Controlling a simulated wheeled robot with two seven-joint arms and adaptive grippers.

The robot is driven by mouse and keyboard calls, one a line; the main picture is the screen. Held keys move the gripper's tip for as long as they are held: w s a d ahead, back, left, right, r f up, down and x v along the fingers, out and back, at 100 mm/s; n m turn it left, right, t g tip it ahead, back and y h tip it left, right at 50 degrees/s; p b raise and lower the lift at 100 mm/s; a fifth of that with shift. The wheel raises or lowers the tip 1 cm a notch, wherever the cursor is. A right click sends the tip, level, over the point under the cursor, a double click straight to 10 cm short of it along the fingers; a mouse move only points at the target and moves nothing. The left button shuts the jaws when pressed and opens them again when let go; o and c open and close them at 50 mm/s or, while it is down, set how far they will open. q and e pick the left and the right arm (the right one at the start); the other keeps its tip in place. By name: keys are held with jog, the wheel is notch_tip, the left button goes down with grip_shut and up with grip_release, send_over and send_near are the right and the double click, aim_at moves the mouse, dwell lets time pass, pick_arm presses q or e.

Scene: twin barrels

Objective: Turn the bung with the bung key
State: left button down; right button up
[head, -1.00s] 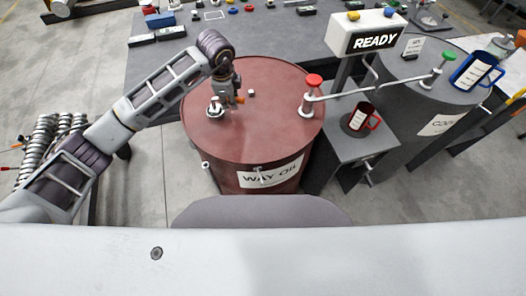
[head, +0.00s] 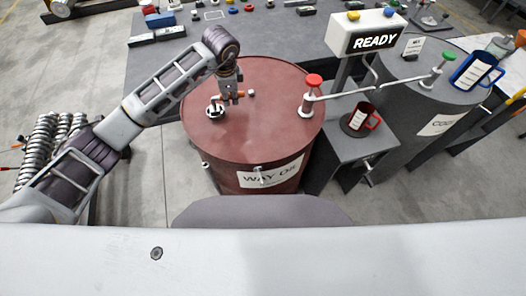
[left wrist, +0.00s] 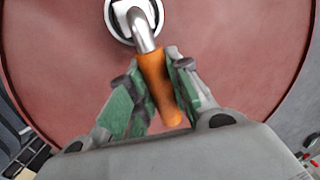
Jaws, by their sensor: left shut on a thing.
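The red barrel (head: 255,130) labelled WAY OIL stands in front of me in the head view. The bung (head: 215,110) shows as a white and dark round fitting on the left of its top; it also shows at the top of the left wrist view (left wrist: 113,27). The bung key (left wrist: 157,80) has an orange grip and a bent metal shaft whose end sits on the bung. My left gripper (left wrist: 155,92), with green finger pads, is shut around the orange grip; it also shows over the barrel top in the head view (head: 230,97). My right gripper is not in view.
A red-topped pump (head: 312,95) stands on the barrel's right side. A small white cap (head: 251,93) is on the lid. A grey barrel (head: 420,90), a READY sign (head: 374,41) and a red mug (head: 360,117) on a stand are to the right. A grey table (head: 270,35) lies behind.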

pick_arm(q)
jog(key=shift+a+f+n, duration=0.1)
jog(key=shift+f+n, duration=0.2)
jog(key=c, duration=1.2)
grip_release()
jog(key=shift+w+a+r, duration=0.1)
jog(key=shift+w, duration=0.05)
jog(key=shift+c, duration=0.2)
jog(key=shift+r, duration=0.1)
notch_tip(320, 180, up, 12)
jog(key=s, duration=0.2)
jog(key=shift+d, duration=0.4)
jog(key=shift+s, duration=0.1)
notch_tip(320, 180, up, 7)
jog(key=p, duration=0.4)
